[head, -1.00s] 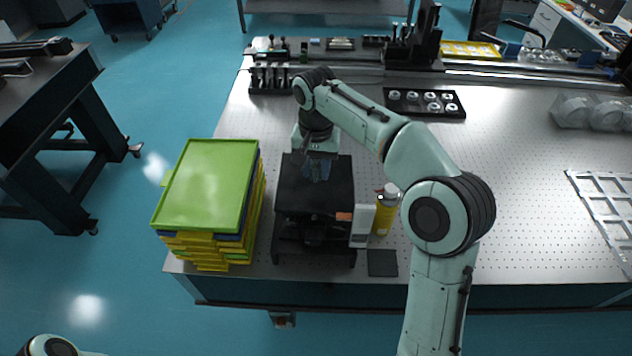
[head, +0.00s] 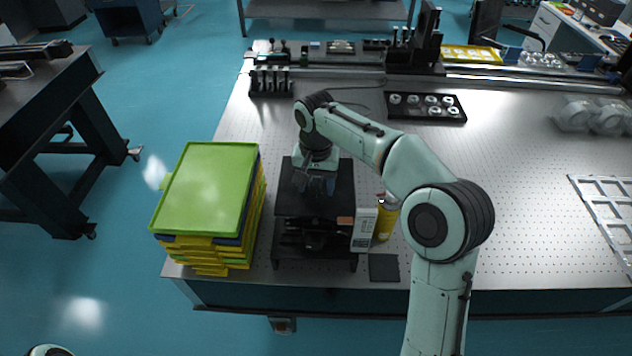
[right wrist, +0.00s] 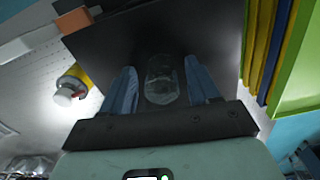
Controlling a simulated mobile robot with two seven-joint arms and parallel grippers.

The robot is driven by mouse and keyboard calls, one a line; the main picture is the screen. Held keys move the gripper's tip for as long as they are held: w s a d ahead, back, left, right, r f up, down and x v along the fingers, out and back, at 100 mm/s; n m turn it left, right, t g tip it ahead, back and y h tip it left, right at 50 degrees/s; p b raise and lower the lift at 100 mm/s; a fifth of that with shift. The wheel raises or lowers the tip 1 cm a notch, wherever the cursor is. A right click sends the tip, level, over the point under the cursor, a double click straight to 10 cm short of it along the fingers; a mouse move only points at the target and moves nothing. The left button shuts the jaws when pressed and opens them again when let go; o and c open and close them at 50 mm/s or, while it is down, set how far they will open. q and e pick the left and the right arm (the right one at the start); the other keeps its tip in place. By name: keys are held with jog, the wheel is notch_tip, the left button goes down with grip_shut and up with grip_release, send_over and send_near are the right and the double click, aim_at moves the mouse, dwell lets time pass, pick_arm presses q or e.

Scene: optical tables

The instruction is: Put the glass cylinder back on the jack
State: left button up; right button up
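The glass cylinder (right wrist: 162,80) is clear and faint, and shows in the right wrist view against the jack's black top plate (right wrist: 210,35). It is between the two bluish fingers of my right gripper (right wrist: 161,88), with a narrow dark gap on each side. The gripper looks open around it. In the head view the right gripper (head: 316,186) points down over the black top of the jack (head: 341,200); I cannot make out the cylinder there. Whether its base touches the plate is not clear. My left gripper is out of view.
A stack of green, yellow and blue trays (head: 205,190) stands close left of the jack. A yellow bottle (head: 385,218) and a white box-like device (head: 364,230) stand close on its right. A dark flat pad (head: 383,267) lies in front. The perforated tabletop (head: 520,200) is clear farther right.

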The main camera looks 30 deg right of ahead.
aim_at(316, 179)
jog(key=shift+w+r, duration=0.1)
jog(key=shift+r, duration=0.2)
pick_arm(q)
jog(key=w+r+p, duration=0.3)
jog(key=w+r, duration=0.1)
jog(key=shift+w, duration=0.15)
pick_arm(e)
notch_tip(316, 179, up, 12)
jog(key=shift+f, duration=0.1)
